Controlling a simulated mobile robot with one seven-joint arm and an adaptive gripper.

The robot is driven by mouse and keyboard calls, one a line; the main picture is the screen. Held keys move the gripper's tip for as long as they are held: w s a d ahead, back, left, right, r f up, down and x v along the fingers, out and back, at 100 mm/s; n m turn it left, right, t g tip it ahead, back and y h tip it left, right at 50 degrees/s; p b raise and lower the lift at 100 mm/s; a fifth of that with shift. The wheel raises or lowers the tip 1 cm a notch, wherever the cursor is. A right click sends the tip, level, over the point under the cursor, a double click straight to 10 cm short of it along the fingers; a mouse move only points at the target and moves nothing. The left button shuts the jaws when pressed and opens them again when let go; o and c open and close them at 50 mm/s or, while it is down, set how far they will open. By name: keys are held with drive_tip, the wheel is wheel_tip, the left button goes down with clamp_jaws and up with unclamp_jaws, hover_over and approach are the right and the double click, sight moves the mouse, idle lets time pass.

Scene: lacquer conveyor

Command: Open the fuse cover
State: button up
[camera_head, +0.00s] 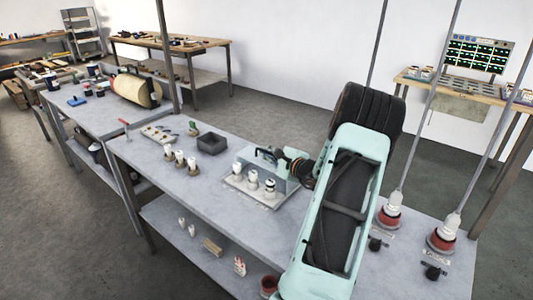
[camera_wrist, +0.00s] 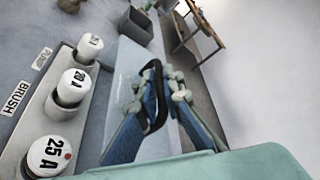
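The fuse cover (camera_head: 279,183) is a clear, bluish panel on the fuse base (camera_head: 247,193) at the middle of the workbench. It also shows in the wrist view (camera_wrist: 122,72), beside a row of white fuses (camera_wrist: 72,87) labelled 25 A and 20 A. I cannot tell its exact angle. A black loop handle (camera_wrist: 157,68) stands on the cover.
A dark open box (camera_head: 212,143) and several loose white fuses (camera_head: 180,158) stand left of the base. Two red-based posts (camera_head: 389,215) stand at the bench's right. A roll (camera_head: 135,90) lies on the bench farther left. Bare bench lies in front of the base.

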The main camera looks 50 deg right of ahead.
clamp_jaws()
drive_tip(key=d+b, duration=0.1)
drive_tip(key=d, duration=0.2)
drive_tip(key=shift+w+d+b, duration=0.15)
drive_tip(key=shift+b, duration=0.2)
drive_tip(key=shift+d+r, duration=0.1)
drive_tip(key=shift+o, duration=1.6)
unclamp_jaws()
drive_tip(key=v, duration=1.2)
